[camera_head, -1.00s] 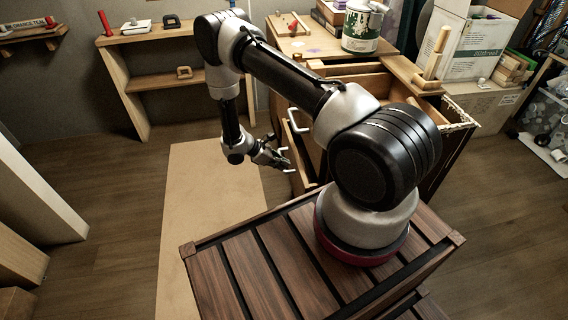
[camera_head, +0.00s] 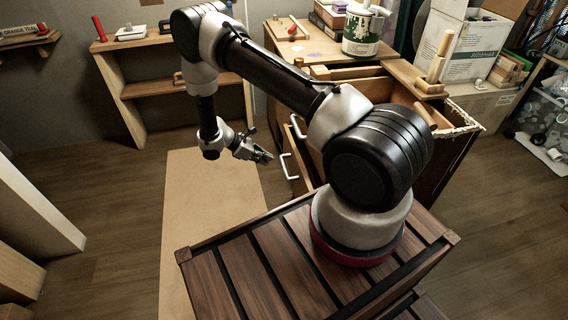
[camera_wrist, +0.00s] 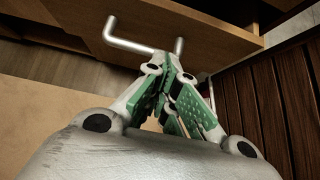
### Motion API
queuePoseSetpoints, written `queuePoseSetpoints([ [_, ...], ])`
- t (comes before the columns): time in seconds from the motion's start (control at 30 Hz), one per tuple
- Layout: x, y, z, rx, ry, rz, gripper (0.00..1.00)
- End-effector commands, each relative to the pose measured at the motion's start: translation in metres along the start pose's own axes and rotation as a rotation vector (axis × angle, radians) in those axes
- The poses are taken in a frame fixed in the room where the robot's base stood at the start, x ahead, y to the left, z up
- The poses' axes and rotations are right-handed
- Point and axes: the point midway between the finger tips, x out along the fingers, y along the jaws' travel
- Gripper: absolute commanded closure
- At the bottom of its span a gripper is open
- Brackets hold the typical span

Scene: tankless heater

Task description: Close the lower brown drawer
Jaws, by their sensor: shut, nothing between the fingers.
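The lower brown drawer (camera_head: 301,178) is on the cabinet's left side in the head view, partly hidden behind my arm; it stands out from the cabinet. Its white bar handle (camera_head: 287,167) faces left. My gripper (camera_head: 262,156) is left of this handle, apart from it, with its fingers together and empty. In the wrist view, a wooden drawer front (camera_wrist: 215,42) with a metal handle (camera_wrist: 140,44) lies just beyond my green-padded fingertips (camera_wrist: 172,62). The fingertips overlap the handle's lower edge in the picture; contact cannot be told.
A second handle (camera_head: 298,127) sits above. An upper drawer (camera_head: 370,86) is open at the cabinet top. A paint can (camera_head: 362,33) stands there. A tan mat (camera_head: 215,190) covers the floor left of the cabinet, with free room. A shelf (camera_head: 165,85) stands at the back.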

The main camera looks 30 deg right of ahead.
Motion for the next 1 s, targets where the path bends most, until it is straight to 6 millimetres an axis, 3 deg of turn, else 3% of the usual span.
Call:
queuePoseSetpoints([
  [0.2, 0.049, -0.001, 0.001, 0.000, -0.001, -0.005, 1.00],
  [0.4, 0.085, -0.001, 0.007, 0.002, 0.000, -0.003, 1.00],
  [0.63, 0.101, 0.000, 0.025, 0.002, 0.001, 0.000, 1.00],
  [1.0, 0.104, 0.000, 0.028, 0.001, 0.001, 0.001, 1.00],
])
